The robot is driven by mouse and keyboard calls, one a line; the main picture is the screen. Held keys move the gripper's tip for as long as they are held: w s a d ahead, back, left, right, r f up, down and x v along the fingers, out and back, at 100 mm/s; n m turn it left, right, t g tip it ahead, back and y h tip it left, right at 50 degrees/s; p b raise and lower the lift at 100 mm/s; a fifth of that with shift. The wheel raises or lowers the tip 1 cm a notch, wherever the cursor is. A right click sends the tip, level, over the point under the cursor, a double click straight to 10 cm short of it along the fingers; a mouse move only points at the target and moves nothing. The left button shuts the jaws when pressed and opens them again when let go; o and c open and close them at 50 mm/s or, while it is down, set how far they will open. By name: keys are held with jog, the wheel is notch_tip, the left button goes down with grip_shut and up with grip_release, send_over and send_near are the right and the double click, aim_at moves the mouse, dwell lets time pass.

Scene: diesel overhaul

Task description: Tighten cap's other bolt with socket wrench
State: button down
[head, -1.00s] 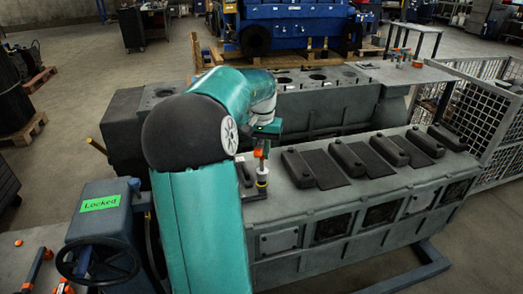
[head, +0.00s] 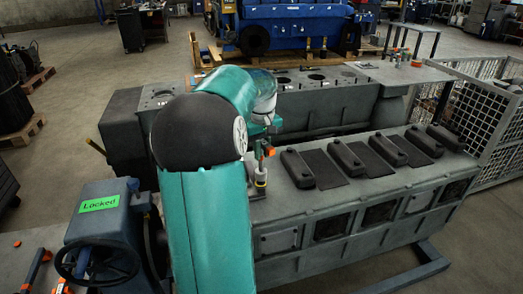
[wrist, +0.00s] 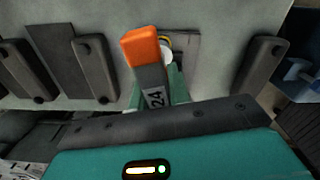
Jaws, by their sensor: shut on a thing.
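My gripper (wrist: 160,92) is shut on the socket wrench (wrist: 153,78), a grey bar marked "24" with an orange end. In the head view the wrench's orange end (head: 268,151) shows just beyond my gripper (head: 259,136). Its pale, yellow-banded lower part (head: 261,178) stands upright over the near end of the grey engine block (head: 330,200). A dark cap (head: 256,193) lies at the wrench's foot, mostly hidden by my arm. The bolt and the socket's contact with it are hidden in both views.
Several black caps (head: 296,168) and flat dark plates (head: 321,169) line the block top to the right. Another cap (wrist: 263,66) shows in the wrist view. A blue stand with a handwheel (head: 103,262) and "Locked" sign is at left. A mesh cage (head: 478,130) stands right.

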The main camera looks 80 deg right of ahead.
jog(key=n, duration=0.5)
jog(key=shift+s, duration=0.1)
jog(key=shift+d+n, duration=0.1)
jog(key=shift+n, duration=2.1)
